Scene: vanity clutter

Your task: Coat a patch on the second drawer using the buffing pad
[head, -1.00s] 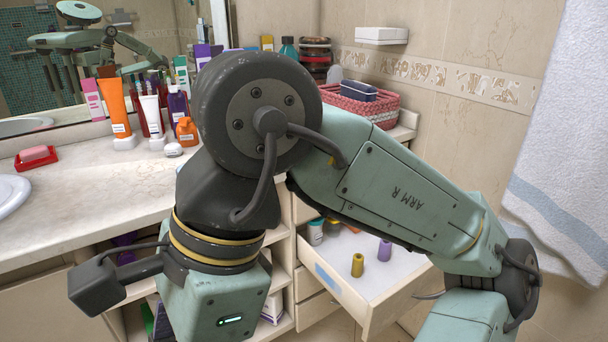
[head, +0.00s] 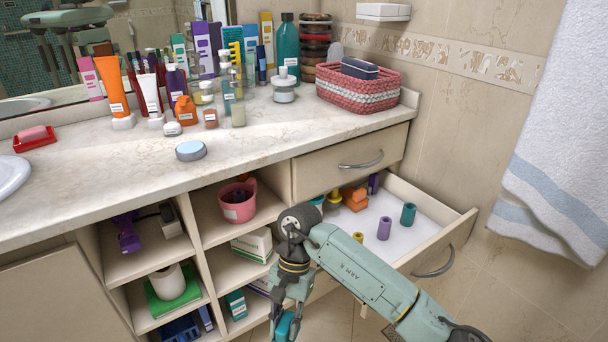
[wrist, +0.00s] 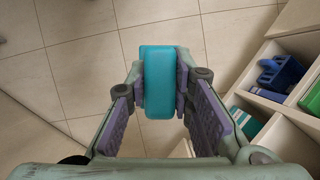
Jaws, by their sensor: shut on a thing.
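The buffing pad is a teal block (wrist: 158,85) gripped between both fingers of my gripper (head: 287,318); its teal end (head: 283,327) shows low in the head view. My gripper hangs in front of the lower shelves, left of the open second drawer (head: 452,236). The pad appears to be clear of any surface, with floor behind it in the wrist view. The drawer is pulled out below a shut top drawer (head: 325,170) and holds several small coloured bottles on a white floor. Its left side is mostly hidden behind my arm.
Open shelves with a pink mug (head: 238,203), boxes and a green book stand left of my arm. The counter (head: 110,172) carries a round tin (head: 190,151), many bottles and a woven basket (head: 340,95). A towel (head: 565,130) hangs at right. The floor is clear in the wrist view.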

